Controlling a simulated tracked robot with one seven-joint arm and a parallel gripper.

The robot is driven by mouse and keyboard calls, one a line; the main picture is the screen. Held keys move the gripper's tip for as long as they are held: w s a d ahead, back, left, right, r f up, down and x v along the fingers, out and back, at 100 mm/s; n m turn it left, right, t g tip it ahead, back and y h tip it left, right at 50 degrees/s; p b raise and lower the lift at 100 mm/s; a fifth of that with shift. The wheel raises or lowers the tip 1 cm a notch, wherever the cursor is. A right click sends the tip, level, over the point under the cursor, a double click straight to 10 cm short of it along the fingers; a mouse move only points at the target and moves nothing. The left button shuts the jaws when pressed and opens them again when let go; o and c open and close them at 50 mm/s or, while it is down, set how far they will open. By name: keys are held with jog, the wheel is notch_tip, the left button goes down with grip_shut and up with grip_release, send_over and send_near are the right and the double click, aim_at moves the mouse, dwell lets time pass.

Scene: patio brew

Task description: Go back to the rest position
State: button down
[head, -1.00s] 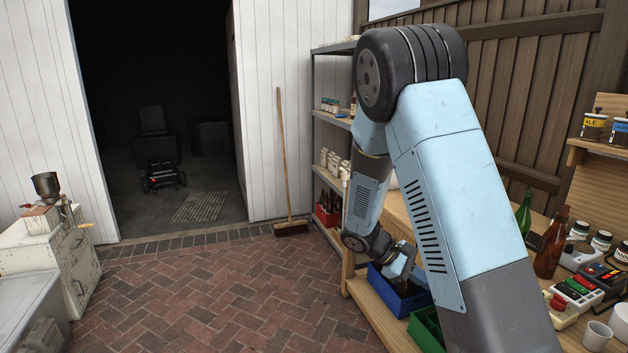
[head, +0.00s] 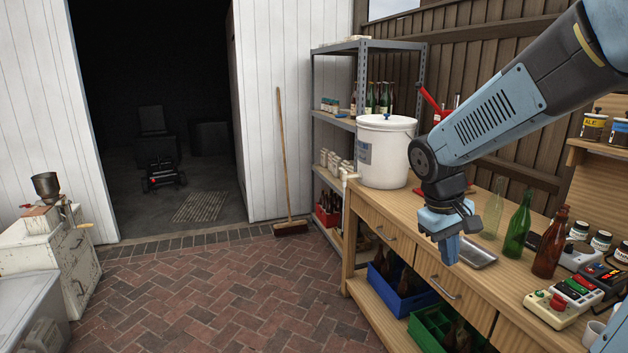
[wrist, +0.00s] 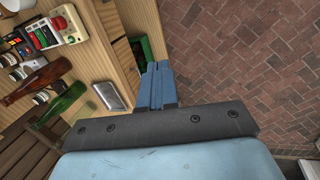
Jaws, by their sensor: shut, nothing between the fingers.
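My gripper (head: 447,246) hangs from my raised arm in front of the workbench edge, pointing down, in the head view. Its blue fingers are shut with nothing between them. They also show in the wrist view (wrist: 157,75), close together over the bench's front edge. In the head view a metal tray (head: 478,255) lies on the workbench (head: 400,212) just behind and right of my gripper. The gripper is apart from the tray.
A white bucket (head: 384,150), a green bottle (head: 517,228), a brown bottle (head: 550,245) and a button box (head: 563,296) stand on the bench. A blue crate (head: 402,287) and green crate (head: 432,330) sit below. A broom (head: 283,160) leans on the wall. The brick floor (head: 220,300) is clear.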

jog(key=s+a+r+m+t+y, duration=0.3)
jog(key=s+r+t, duration=0.2)
jog(key=s+r, duration=0.4)
jog(key=shift+s, duration=1.05)
